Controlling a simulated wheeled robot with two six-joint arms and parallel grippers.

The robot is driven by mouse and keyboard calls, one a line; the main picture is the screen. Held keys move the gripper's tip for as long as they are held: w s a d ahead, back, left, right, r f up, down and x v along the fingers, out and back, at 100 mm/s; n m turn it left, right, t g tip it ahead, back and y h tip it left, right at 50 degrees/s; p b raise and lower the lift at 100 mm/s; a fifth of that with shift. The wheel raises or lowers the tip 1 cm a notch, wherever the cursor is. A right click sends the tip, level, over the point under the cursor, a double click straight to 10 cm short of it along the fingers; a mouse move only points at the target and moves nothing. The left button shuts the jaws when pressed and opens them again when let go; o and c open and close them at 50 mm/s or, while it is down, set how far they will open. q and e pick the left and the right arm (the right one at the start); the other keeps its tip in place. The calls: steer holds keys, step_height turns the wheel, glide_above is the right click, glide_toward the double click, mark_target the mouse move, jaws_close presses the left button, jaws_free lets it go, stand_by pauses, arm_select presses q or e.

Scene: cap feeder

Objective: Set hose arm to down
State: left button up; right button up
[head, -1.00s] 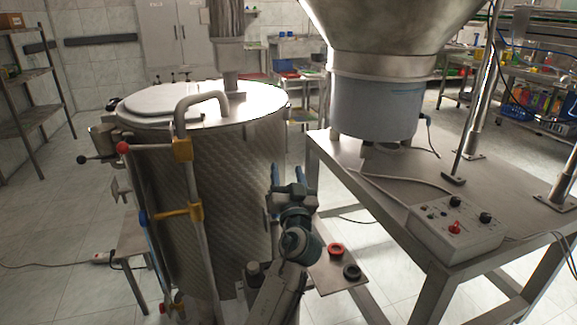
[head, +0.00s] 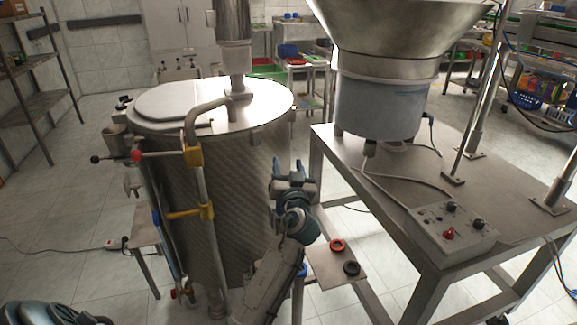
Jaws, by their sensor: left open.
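My left gripper (head: 287,172) is open and empty, its blue fingertips pointing up and away from me. It shows in front of the right side of a large textured steel tank (head: 235,205). I cannot tell for sure which of these is the hose arm. My left gripper is apart from the pipe and the bar. My right gripper is not in view.
At the right, a steel table (head: 400,180) carries a hopper (head: 385,105) and a grey control box (head: 450,228). A small plate (head: 335,270) with a red and a black ring lies right of my left arm. The floor left of the tank is mostly clear.

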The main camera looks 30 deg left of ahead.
arm_select(q)
steer(key=shift+s+d+f+b, duration=0.3)
steer(key=shift+s+d, duration=0.05)
steer(key=shift+b+v, duration=0.5)
steer(key=shift+v, duration=0.65)
steer(key=shift+s+d+f+b, duration=0.55)
steer(key=shift+s+d, duration=0.15)
steer(key=shift+s, duration=0.15)
steer(key=b+v, duration=0.3)
steer(key=v, duration=0.3)
steer(key=shift+s+f, duration=0.2)
steer(key=shift+f, duration=0.25)
